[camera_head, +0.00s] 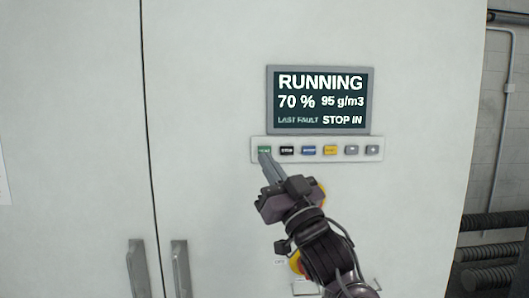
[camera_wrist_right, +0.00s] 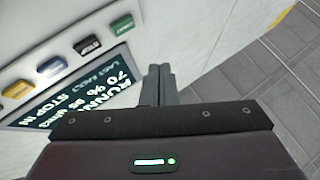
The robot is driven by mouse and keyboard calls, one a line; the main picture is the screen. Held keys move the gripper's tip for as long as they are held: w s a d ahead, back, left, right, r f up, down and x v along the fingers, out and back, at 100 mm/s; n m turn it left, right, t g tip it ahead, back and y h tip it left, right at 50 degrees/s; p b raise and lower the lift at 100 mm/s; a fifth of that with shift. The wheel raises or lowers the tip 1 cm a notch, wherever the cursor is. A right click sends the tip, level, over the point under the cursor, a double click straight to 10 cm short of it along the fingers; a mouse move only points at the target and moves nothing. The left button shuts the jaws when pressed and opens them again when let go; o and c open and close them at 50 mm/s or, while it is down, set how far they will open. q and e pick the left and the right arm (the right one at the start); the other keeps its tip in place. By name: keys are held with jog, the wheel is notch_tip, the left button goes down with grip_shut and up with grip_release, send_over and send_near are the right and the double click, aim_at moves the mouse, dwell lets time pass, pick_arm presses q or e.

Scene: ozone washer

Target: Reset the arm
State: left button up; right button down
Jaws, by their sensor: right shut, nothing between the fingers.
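My right gripper (camera_head: 266,166) is shut and empty in the head view. Its tips are just below the green button (camera_head: 264,150), overlapping its lower edge in the picture; I cannot tell whether they touch it. In the right wrist view the shut fingers (camera_wrist_right: 159,84) point up the picture, and the green button (camera_wrist_right: 122,23) appears to their upper left, with a gap between in the picture. The display (camera_head: 320,99) above the button strip reads RUNNING, 70 %, 95 g/m3, LAST FAULT and STOP IN. My left gripper is not in view.
The button strip (camera_head: 317,157) also holds black, blue, yellow and grey buttons. A red and yellow knob (camera_head: 297,263) is partly hidden behind my right arm. Two door handles (camera_head: 181,268) are at the lower left. Ribbed dark pipes (camera_head: 487,250) stand at the right beyond the cabinet.

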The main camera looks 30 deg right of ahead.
dwell(0.6)
